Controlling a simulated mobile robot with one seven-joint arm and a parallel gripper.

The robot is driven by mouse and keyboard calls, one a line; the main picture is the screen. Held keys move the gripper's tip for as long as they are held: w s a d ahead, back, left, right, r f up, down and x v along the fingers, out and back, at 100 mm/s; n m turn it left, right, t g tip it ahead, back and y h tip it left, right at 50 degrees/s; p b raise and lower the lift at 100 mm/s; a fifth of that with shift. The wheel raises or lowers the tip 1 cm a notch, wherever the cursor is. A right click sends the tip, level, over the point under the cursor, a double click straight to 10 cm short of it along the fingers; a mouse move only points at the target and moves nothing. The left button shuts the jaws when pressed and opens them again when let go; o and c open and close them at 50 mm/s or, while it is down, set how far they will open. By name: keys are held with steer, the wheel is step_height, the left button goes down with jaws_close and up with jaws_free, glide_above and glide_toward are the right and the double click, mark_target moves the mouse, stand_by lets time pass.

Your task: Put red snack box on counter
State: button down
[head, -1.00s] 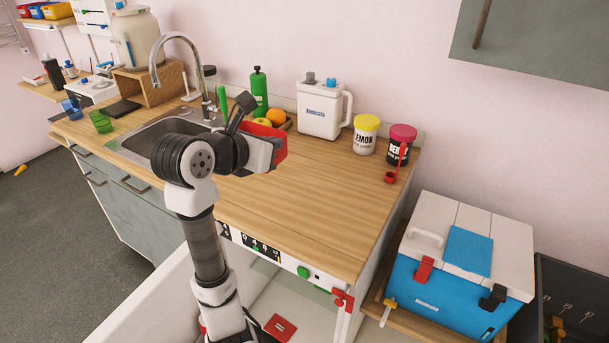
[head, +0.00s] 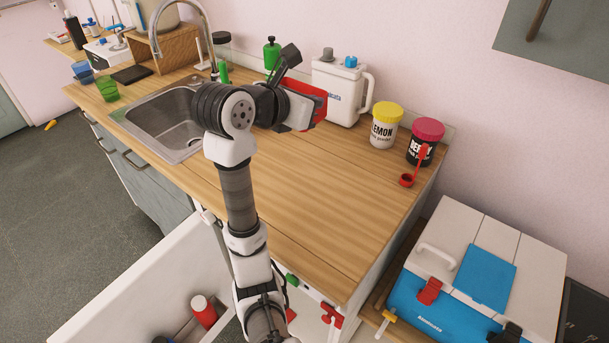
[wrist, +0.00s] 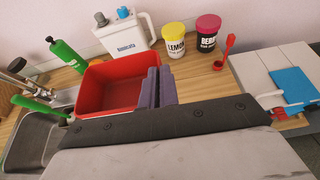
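The red snack box (wrist: 108,86) is an open-topped red container in the wrist view. It shows partly behind my wrist in the head view (head: 318,98). My gripper (wrist: 157,86) has its two dark purple finger pads close together at the box's right wall, shut on that wall. The box extends to the left of the fingers. The wooden counter (head: 300,190) lies below the box, to the right of the sink. I cannot tell whether the box's underside touches the counter.
A white jug (head: 338,95) stands behind the box. A yellow-lidded jar (head: 385,128) and a pink-lidded jar (head: 425,143), with a red scoop, stand to its right. A sink (head: 170,122) and green bottle (head: 271,54) are left. The counter's front middle is clear.

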step_height(320, 180, down, 19)
steer(key=p, duration=0.3)
steer(key=shift+f, duration=0.2)
steer(key=shift+f, duration=0.1)
steer(key=shift+f, duration=0.1)
steer(key=c, duration=2.1)
jaws_free()
steer(key=o, duration=0.4)
